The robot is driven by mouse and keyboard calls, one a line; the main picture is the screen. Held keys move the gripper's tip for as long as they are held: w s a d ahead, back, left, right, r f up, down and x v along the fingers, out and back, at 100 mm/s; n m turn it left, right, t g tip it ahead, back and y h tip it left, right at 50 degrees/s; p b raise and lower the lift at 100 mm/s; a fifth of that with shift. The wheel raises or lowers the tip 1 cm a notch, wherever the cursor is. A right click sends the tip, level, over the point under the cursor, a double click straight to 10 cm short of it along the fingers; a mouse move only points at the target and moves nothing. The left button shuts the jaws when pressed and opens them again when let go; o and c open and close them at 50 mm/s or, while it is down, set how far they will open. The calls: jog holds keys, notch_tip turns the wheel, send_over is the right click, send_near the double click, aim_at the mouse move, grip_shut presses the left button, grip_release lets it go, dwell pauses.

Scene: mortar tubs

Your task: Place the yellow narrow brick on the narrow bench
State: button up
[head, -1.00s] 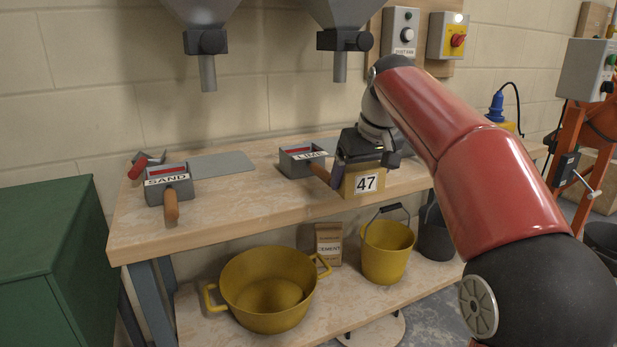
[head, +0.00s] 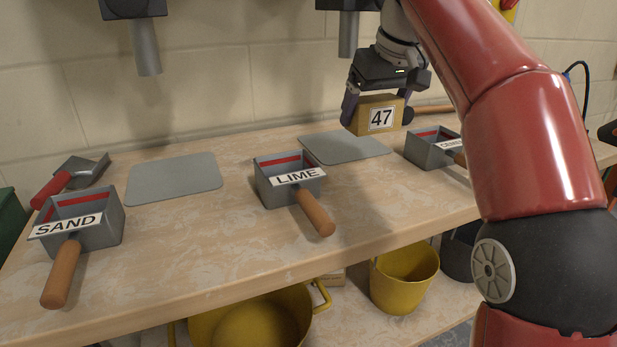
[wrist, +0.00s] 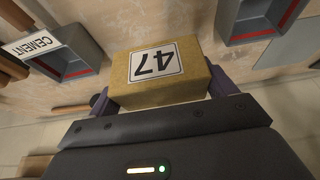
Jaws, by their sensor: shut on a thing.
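The yellow brick (head: 374,115) carries a white label with 47. My gripper (head: 378,108) is shut on it, one finger at each end, and holds it up above the back part of the bench, over a grey plate. In the wrist view the brick (wrist: 160,88) sits level between the two purple-grey fingers. The wooden bench (head: 190,240) runs across the head view. I cannot tell whether this is the narrow bench.
Grey boxes with wooden handles stand on the bench: SAND (head: 85,222), LIME (head: 288,178) and CEMENT (head: 432,148). Grey plates (head: 172,178) lie behind them. A red-handled scoop (head: 80,172) is at left. Yellow tubs (head: 405,278) stand below. Hopper spouts (head: 145,50) hang overhead.

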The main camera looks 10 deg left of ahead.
aim_at(381, 131)
jog(key=f+b, duration=0.2)
jog(key=f, duration=0.3)
jog(key=shift+w+f+b, duration=0.15)
jog(key=shift+w+b, duration=0.05)
jog(key=shift+b, duration=0.15)
jog(key=shift+f+b, duration=0.85)
jog(key=shift+f, duration=1.4)
jog(key=shift+f, duration=0.1)
jog(key=o, duration=1.1)
jog(key=shift+o, duration=0.2)
jog(key=p+v, duration=0.3)
jog(key=v, duration=0.9)
jog(key=shift+p, duration=0.4)
